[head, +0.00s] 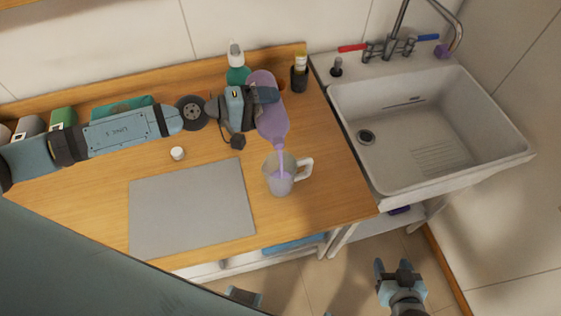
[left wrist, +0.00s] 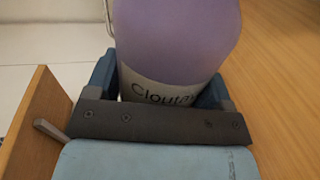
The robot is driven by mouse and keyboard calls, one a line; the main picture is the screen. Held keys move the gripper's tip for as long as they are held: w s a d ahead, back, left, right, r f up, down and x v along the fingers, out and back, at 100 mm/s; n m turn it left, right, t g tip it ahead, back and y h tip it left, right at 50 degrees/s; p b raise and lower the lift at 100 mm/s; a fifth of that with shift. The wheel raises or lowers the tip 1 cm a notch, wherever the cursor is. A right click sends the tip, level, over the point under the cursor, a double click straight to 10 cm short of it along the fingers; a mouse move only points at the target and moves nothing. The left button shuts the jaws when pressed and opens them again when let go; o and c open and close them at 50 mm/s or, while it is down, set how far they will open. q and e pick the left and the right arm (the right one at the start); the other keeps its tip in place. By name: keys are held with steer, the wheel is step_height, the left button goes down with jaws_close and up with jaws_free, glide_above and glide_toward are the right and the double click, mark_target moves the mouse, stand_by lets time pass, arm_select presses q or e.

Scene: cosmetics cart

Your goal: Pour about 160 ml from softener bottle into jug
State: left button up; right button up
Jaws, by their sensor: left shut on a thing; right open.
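The softener bottle (head: 271,122) is purple and tilted, neck down, over the jug. My left gripper (head: 266,95) is shut around its body. In the left wrist view the purple bottle (left wrist: 178,40) with a white label fills the space between the fingers. A thin lilac stream runs from its mouth into the jug (head: 281,183). The jug is clear with a white handle on its right and stands upright on the wooden counter. Its fill level is hard to read. My right gripper (head: 396,270) is open and empty, low over the floor at lower right.
A grey mat (head: 192,208) lies left of the jug. A small white cap (head: 178,153) lies behind the mat. A green bottle (head: 237,70) and a dark holder (head: 299,76) stand at the back. The white sink (head: 430,130) is on the right.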

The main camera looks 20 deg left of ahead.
arm_select(q)
steer(key=shift+s+r+m, duration=0.1)
steer(key=shift+m, duration=0.4)
stand_by(1.4)
steer(key=shift+r+p, duration=0.1)
steer(key=shift+p, duration=0.2)
